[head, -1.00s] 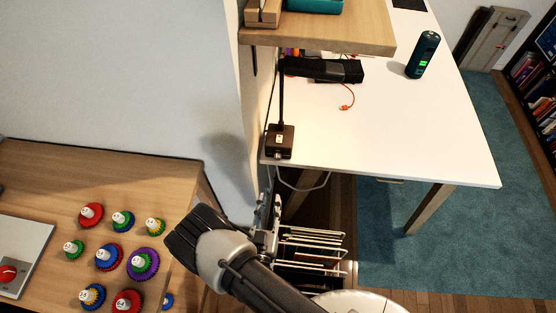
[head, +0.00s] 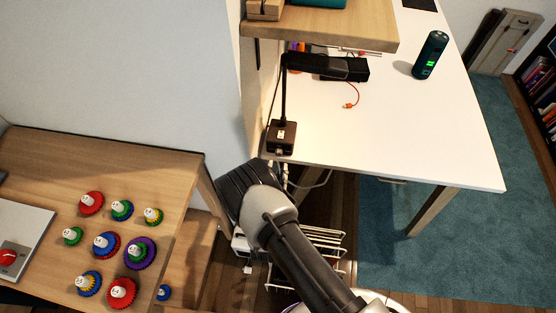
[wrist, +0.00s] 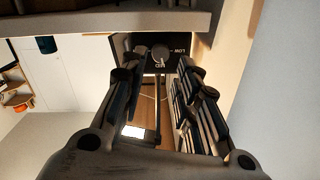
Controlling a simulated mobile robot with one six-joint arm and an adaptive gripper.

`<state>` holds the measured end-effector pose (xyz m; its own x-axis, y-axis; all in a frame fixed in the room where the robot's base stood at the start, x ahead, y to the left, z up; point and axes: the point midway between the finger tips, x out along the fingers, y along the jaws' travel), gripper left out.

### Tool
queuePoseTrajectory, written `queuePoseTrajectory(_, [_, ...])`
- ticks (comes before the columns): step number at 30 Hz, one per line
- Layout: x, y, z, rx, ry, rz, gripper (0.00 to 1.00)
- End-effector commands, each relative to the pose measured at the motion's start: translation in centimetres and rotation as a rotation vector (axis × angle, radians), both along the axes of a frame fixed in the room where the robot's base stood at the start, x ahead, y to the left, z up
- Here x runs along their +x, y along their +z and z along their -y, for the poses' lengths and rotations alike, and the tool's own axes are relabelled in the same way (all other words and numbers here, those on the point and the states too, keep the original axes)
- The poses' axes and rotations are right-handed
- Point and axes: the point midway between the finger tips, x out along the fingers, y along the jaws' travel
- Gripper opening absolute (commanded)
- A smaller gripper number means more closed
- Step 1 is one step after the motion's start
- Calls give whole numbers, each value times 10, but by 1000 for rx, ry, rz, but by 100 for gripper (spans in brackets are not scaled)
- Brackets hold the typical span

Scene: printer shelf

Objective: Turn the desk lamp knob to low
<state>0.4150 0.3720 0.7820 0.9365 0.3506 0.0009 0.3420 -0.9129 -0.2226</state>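The black desk lamp (head: 283,100) stands at the left end of the white desk, its head reaching right. Its square base (head: 281,137) has a small light switch plate on top. In the wrist view the base's front panel (wrist: 140,43) faces me, with a round grey knob (wrist: 160,53) and the labels LOW to its right and MED below it. The knob's white mark appears to point down toward MED. My gripper (wrist: 157,75) is open and empty, its fingers spread below and either side of the knob, apart from it. In the head view my wrist hides most of the gripper.
A wooden shelf (head: 330,28) overhangs the lamp. A wire rack (head: 325,240) stands below. Several coloured gear toys cover the wooden table (head: 150,185).

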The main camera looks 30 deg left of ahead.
Motion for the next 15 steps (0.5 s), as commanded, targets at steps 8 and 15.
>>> queuePoseTrajectory(8, [42,-1,-15,2,-2,0,29])
queuePoseTrajectory(15, [52,0,-20,0,0,-1,29])
